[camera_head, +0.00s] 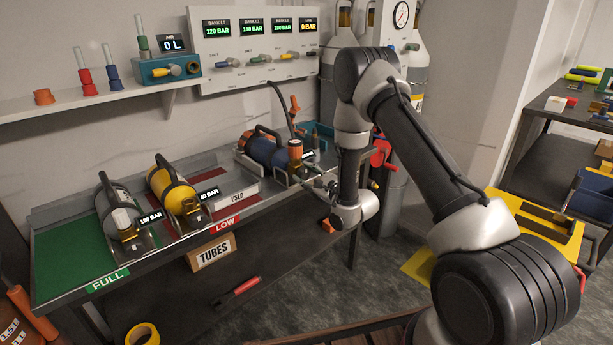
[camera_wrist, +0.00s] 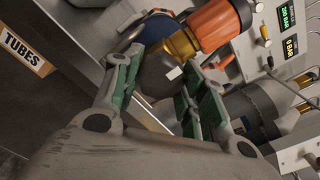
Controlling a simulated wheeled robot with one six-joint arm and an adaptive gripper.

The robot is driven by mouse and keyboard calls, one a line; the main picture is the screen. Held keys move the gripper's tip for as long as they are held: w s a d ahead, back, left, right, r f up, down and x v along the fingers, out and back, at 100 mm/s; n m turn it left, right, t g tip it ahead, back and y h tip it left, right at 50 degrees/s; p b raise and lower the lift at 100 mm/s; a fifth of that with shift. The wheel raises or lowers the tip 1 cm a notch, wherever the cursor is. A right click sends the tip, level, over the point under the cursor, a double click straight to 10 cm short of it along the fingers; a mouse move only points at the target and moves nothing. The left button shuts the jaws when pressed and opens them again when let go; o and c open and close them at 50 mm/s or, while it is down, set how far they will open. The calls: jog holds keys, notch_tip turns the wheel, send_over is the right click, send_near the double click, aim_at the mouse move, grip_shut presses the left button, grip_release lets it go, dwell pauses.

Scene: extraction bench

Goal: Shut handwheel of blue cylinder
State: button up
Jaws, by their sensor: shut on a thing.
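The blue cylinder (camera_head: 265,150) lies on its side in a cradle at the right end of the bench, with orange fittings (camera_head: 295,147) on it. In the wrist view, its blue body (camera_wrist: 130,33) shows behind a dark grey round handwheel (camera_wrist: 158,80) with a pale mark. A brass neck (camera_wrist: 180,46) and an orange cap (camera_wrist: 218,26) stand beside the wheel. My gripper (camera_wrist: 155,85) has its green-padded fingers on either side of the handwheel and is shut on it. In the head view my gripper (camera_head: 314,184) is at the cylinder's front end, and the wheel there is mostly hidden.
A yellow cylinder (camera_head: 176,190) and a grey cylinder (camera_head: 118,213) lie to the left on the bench. The gauge panel (camera_head: 257,45) is on the wall behind. A hose (camera_head: 282,103) rises beside the blue cylinder.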

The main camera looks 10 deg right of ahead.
jog(key=shift+m, duration=0.4)
jog(key=o, duration=1)
jog(key=shift+o, duration=0.2)
jog(key=v, duration=1.2)
